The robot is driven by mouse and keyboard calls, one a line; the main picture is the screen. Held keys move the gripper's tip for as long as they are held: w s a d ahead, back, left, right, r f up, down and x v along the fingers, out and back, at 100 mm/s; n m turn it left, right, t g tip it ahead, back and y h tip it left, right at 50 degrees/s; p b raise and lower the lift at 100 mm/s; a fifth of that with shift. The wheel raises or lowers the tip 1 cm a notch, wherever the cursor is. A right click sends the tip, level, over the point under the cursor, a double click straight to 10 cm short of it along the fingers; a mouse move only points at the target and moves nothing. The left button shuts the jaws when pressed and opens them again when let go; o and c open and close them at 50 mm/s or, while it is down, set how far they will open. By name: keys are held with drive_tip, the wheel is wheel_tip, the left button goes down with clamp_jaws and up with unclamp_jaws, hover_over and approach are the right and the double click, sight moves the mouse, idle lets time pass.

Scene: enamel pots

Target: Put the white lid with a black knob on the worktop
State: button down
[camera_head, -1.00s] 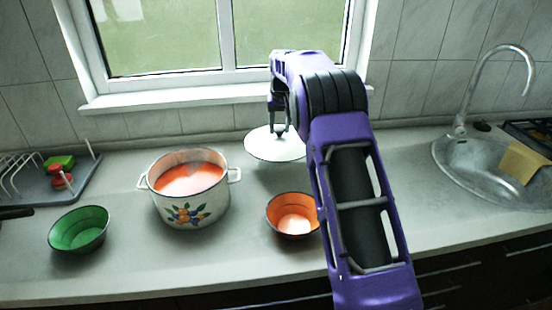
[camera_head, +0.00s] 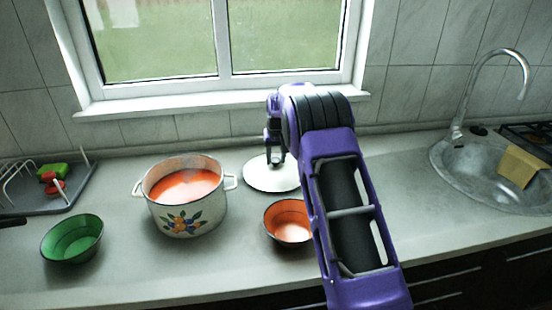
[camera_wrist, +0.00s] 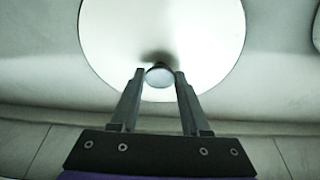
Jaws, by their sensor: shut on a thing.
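The white lid (camera_head: 268,179) is at or just above the worktop (camera_head: 180,270), between the pot and the back wall's right part; I cannot tell whether it touches. It looks about level. My gripper (camera_head: 276,158) is above it, shut on its dark knob. In the wrist view the round lid (camera_wrist: 205,35) fills the upper middle, and the fingers of my gripper (camera_wrist: 159,76) stand on both sides of the knob. My arm hides part of the lid's right side in the head view.
A white enamel pot (camera_head: 190,220) with red contents stands open left of the lid. An orange bowl (camera_head: 288,236) is in front of the lid, a green bowl (camera_head: 60,250) at the left. A dish rack (camera_head: 75,192) is far left, a sink (camera_head: 475,185) right.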

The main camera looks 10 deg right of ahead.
drive_tip(key=shift+f, duration=0.15)
drive_tip(key=shift+c, duration=1.9)
unclamp_jaws()
drive_tip(key=v, duration=1.2)
drive_tip(key=shift+r, duration=0.2)
